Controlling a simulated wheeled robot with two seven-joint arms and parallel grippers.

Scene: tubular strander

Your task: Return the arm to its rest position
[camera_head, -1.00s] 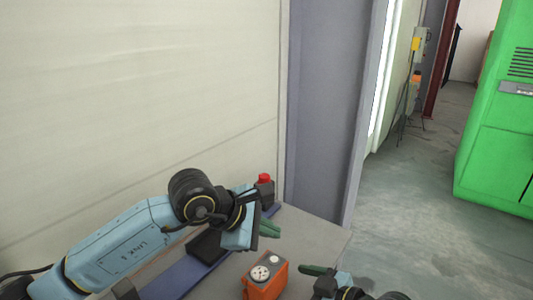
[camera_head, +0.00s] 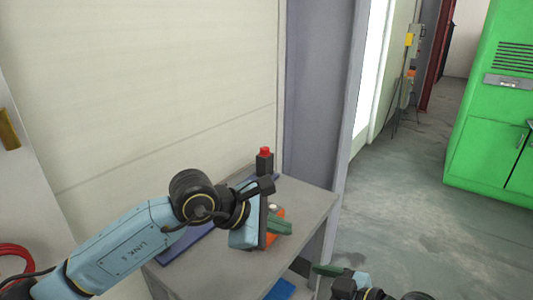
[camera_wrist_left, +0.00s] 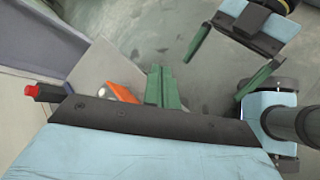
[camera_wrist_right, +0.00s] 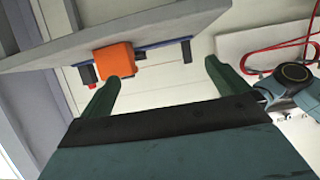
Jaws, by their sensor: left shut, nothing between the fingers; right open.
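My left arm comes in from the left in the head view, bent at its dark wrist joint. My left gripper (camera_head: 279,226) has green fingers pressed together with nothing between them. In the head view it hides part of the orange box on the table. It also shows shut in the left wrist view (camera_wrist_left: 163,86). My right gripper (camera_head: 326,270) is low in the head view, mostly cut off by the bottom edge. Its green fingers stand apart and empty in the right wrist view (camera_wrist_right: 162,88); it also shows open in the left wrist view (camera_wrist_left: 230,62).
A grey table (camera_head: 313,198) stands by the wall, bearing the orange box (camera_wrist_right: 114,58) and a dark device with a red top (camera_head: 265,155). A blue thing (camera_head: 281,289) shows below it. A green cabinet (camera_head: 490,130) stands right. A red hose (camera_head: 15,255) hangs left. Floor right is clear.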

